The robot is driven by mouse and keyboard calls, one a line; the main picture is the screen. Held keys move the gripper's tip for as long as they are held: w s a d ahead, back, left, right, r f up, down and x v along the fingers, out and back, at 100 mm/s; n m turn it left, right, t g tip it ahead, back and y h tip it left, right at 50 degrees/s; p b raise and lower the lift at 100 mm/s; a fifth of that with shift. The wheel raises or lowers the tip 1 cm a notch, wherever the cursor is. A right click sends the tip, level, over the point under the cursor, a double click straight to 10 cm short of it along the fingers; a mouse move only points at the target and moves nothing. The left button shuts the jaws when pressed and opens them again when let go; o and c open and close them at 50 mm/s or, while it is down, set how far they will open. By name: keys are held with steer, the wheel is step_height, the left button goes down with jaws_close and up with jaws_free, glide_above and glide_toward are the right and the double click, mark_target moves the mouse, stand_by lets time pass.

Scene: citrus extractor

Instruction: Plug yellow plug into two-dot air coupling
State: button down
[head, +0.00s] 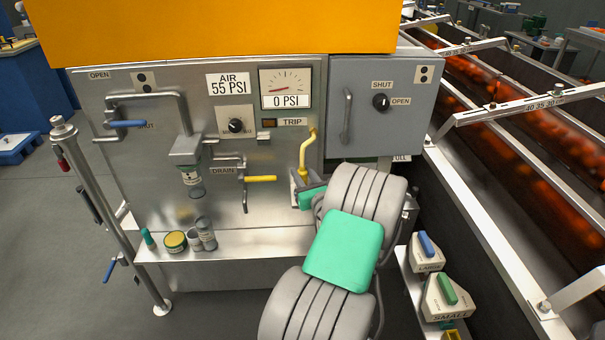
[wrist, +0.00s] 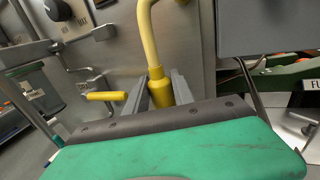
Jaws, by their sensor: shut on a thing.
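The yellow plug (wrist: 161,92) sits at the lower end of a bent yellow hose (head: 306,150), in front of the steel panel. My gripper (head: 301,178) is shut on the plug; in the wrist view its two grey fingers stand on either side of it. The hose runs up from the plug and bends at its top. Two-dot signs show on the panel's upper left (head: 144,82) and on the grey box's upper right (head: 424,75). I cannot make out the two-dot air coupling itself; my arm hides part of the lower right of the panel.
The grey box (head: 376,130) with a handle and knob juts out right of the hose. A yellow drain handle (head: 260,179) is left of my gripper. Small containers (head: 200,236) stand on the steel shelf (head: 230,243). Rails (head: 500,230) run along the right.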

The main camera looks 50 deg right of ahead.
mark_target(303, 173)
steer(key=shift+f, duration=0.5)
steer(key=c, duration=1)
jaws_free()
steer(key=shift+r, duration=0.1)
steer(key=r, duration=0.1)
steer(key=r+p, duration=0.1)
steer(key=r, duration=0.2)
steer(key=shift+s+a+r, duration=0.1)
steer(key=shift+s+a, duration=0.05)
steer(key=shift+s, duration=0.1)
steer(key=s+a+r+p, duration=0.3)
steer(key=s+a+r, duration=0.5)
steer(key=a, duration=0.2)
steer(key=shift+s+r, duration=0.4)
steer(key=shift+a, duration=0.15)
